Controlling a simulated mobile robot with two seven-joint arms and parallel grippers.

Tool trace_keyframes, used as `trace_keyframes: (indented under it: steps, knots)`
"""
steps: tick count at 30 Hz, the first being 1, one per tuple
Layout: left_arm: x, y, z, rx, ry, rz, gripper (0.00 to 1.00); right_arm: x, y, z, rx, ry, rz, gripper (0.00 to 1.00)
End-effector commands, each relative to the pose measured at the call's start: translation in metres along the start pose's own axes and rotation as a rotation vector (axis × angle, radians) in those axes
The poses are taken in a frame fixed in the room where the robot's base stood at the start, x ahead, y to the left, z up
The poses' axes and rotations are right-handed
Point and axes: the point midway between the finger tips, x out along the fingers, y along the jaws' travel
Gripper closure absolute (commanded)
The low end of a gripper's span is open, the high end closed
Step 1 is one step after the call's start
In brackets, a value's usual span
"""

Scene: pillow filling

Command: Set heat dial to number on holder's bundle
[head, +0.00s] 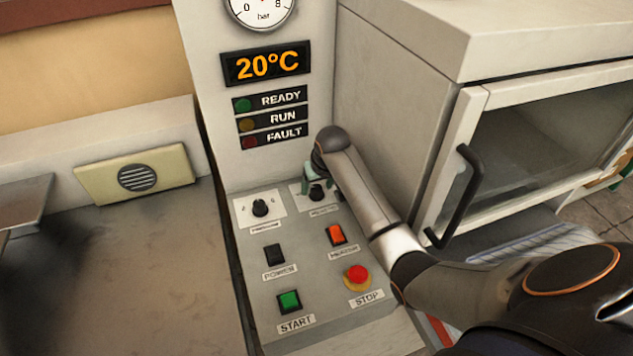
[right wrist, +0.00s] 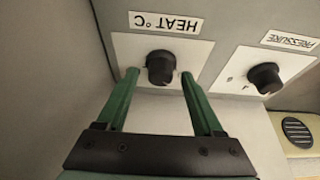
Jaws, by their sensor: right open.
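The heat dial is a black knob on a white plate in the right wrist view (right wrist: 160,67), beside an upside-down "HEAT °C" label. In the head view the heat dial (head: 317,194) is at the panel's upper right, partly hidden by my arm and gripper. My right gripper (right wrist: 158,75) is open, its two green fingers on either side of the dial; I cannot tell whether they touch it. It also shows small in the head view (head: 315,178). The display (head: 266,65) reads 20°C. No holder or bundle is seen. My left gripper is not in view.
The pressure dial (head: 260,208) is left of the heat dial. Below are a black POWER switch (head: 274,254), an orange switch (head: 336,234), a green START button (head: 289,301) and a red STOP button (head: 357,277). A cabinet with a dark handle (head: 460,195) stands right.

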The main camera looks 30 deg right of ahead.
Motion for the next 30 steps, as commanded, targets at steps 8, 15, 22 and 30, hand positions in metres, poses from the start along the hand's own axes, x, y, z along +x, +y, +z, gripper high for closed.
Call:
trace_keyframes:
  steps: [8,15,22,30]
  knots:
    - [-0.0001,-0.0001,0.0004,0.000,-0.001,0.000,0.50,-0.0001,-0.0003,-0.0001,0.000,0.000,0.000,0.42]
    - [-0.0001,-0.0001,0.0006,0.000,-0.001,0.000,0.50,-0.0003,-0.0003,-0.0003,0.000,0.000,0.000,0.69]
    - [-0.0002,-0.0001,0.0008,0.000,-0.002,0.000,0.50,-0.0004,-0.0003,-0.0004,-0.001,0.000,-0.001,0.94]
    - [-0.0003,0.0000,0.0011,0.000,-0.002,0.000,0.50,-0.0005,-0.0003,-0.0006,0.000,0.001,0.000,1.00]
